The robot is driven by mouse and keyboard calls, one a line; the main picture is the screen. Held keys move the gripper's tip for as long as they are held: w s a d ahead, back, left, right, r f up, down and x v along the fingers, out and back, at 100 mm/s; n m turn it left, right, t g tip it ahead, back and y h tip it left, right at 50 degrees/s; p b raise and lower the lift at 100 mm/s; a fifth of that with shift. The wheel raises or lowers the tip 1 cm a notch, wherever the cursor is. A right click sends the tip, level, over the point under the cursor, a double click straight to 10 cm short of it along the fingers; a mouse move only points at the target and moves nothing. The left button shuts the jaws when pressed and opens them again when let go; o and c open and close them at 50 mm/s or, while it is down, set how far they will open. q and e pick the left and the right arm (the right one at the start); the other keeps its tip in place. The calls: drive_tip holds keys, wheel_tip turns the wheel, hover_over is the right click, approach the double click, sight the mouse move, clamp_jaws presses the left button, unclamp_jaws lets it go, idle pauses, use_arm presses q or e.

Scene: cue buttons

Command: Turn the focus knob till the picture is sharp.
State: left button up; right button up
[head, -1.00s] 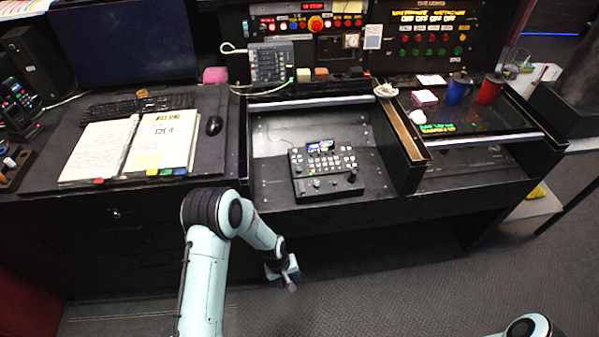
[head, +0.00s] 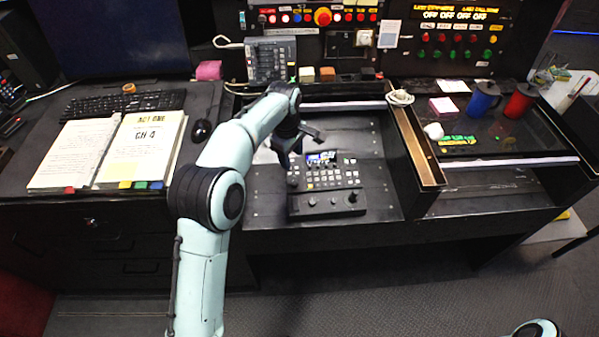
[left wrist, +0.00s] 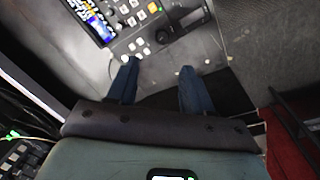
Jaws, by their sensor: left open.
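A black control panel (head: 328,206) with a small lit screen (head: 321,158), several buttons and a front row of knobs sits on the open metal shelf. In the left wrist view, the lit screen (left wrist: 92,18) is at the upper left, and a dark round knob (left wrist: 163,37) is ahead of the fingers. I cannot tell which knob is for focus or whether the picture is sharp. My left gripper (head: 292,176) hangs over the panel's left side. In the left wrist view my left gripper (left wrist: 158,85) is open, with nothing between its fingers. My right gripper is out of view.
An open binder (head: 135,150), a keyboard (head: 122,103) and a mouse (head: 201,131) lie on the left desk. A raised divider (head: 420,150) bounds the shelf on the right. A blue mug (head: 483,100) and a red mug (head: 521,101) stand beyond it.

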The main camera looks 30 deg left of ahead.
sight(294, 183)
use_arm(q)
drive_tip(key=f, duration=0.8)
drive_tip(key=f+b, duration=0.1)
drive_tip(key=f, duration=0.3)
drive_tip(key=shift+w+d+f, duration=0.1)
drive_tip(key=shift+w+f, duration=0.25)
drive_tip(key=shift+w, duration=0.05)
clamp_jaws()
